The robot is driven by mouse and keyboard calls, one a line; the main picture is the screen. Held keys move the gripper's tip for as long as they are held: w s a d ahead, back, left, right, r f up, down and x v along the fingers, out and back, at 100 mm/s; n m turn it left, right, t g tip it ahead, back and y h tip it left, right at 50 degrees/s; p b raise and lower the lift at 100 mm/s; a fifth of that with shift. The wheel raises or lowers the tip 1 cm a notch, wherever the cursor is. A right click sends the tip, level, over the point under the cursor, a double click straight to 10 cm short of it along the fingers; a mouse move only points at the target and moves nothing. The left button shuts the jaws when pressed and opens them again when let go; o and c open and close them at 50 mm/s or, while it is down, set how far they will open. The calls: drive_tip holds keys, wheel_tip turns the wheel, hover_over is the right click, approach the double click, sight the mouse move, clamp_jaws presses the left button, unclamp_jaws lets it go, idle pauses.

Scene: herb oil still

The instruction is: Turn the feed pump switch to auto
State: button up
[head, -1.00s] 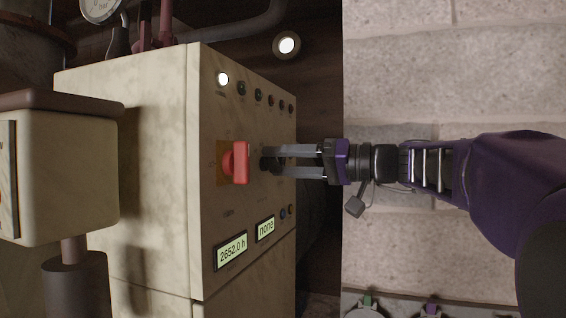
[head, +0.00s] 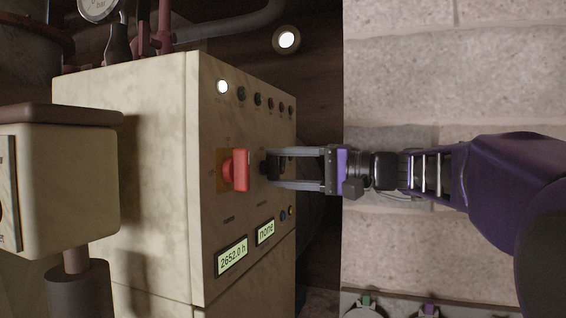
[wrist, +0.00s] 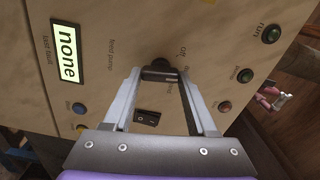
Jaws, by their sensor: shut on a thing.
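The feed pump switch is a small black knob (wrist: 160,73) on the cabinet front, with a "feed pump" label beside it in the wrist view. In the head view the knob (head: 267,167) is partly hidden by my fingers. My gripper (head: 274,168) reaches in from the right and is shut on the knob, one finger on each side. It also shows in the wrist view (wrist: 162,78). The small position labels around the knob are too blurred and covered to tell which one it points at.
A red rotary handle (head: 237,170) stands out just left of the knob. Indicator lamps (head: 257,99) line the panel above, and displays (head: 232,257) sit below. A small black rocker switch (wrist: 147,117) lies near my fingers. A beige box (head: 65,180) stands at left.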

drive_tip(key=shift+m+p, duration=0.3)
drive_tip(key=shift+m, duration=0.5)
drive_tip(key=o, duration=1.4)
drive_tip(key=shift+c, duration=0.2)
drive_tip(key=shift+d, duration=0.1)
drive_tip(key=v, duration=1.7)
drive_tip(key=shift+d+b, duration=0.15)
drive_tip(key=shift+b, duration=0.15)
drive_tip(key=shift+s, duration=0.1)
